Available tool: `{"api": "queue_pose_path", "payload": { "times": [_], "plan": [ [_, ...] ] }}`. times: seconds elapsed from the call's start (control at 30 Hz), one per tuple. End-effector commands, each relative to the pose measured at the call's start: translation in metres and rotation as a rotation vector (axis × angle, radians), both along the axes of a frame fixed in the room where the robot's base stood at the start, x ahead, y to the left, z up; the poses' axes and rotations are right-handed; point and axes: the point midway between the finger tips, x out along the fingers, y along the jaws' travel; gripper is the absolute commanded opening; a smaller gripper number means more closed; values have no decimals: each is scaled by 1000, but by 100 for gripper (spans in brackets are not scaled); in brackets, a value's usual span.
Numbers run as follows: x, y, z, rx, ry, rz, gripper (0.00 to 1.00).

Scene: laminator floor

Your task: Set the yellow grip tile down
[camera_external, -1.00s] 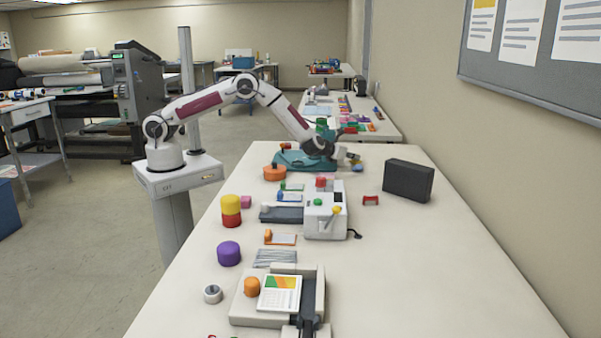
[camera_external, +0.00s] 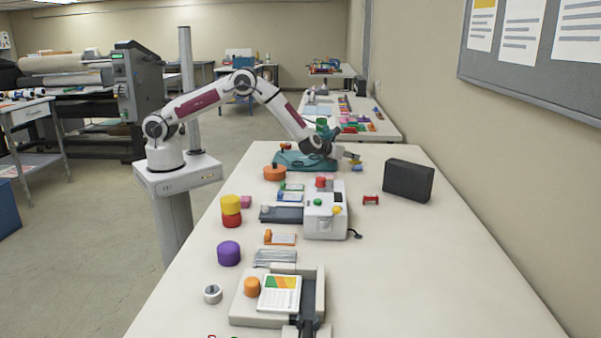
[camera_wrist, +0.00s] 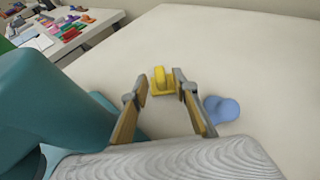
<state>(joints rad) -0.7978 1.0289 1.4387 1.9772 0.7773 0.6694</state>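The yellow grip tile (camera_wrist: 163,83) is on the pale tabletop in the wrist view, its upright yellow grip facing me. My gripper (camera_wrist: 160,78) is open, with one finger on each side of the tile. A gap shows between the left finger and the tile; the right finger is close to it, and I cannot tell whether they touch. In the external view my gripper (camera_external: 347,155) is low at the far end of the table, beside the teal machine. The tile there is small and partly hidden by the gripper.
A blue rounded object (camera_wrist: 222,108) lies just right of the right finger. The teal machine (camera_wrist: 50,115) stands close on the left. A black box (camera_external: 408,180) and a red spool-like piece (camera_external: 371,200) are nearer on the table.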

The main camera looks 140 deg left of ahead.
Motion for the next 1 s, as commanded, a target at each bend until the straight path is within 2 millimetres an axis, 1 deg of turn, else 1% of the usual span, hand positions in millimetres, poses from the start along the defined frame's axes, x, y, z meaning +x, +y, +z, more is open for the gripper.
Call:
{"api": "queue_pose_path", "payload": {
  "times": [0.7,0.83,1.0],
  "plan": [
    [1,-79,33,1,0,-1,29],
    [1,-89,37,1,0,-1,29],
    [0,-93,39,1,0,0,29]
  ]
}}
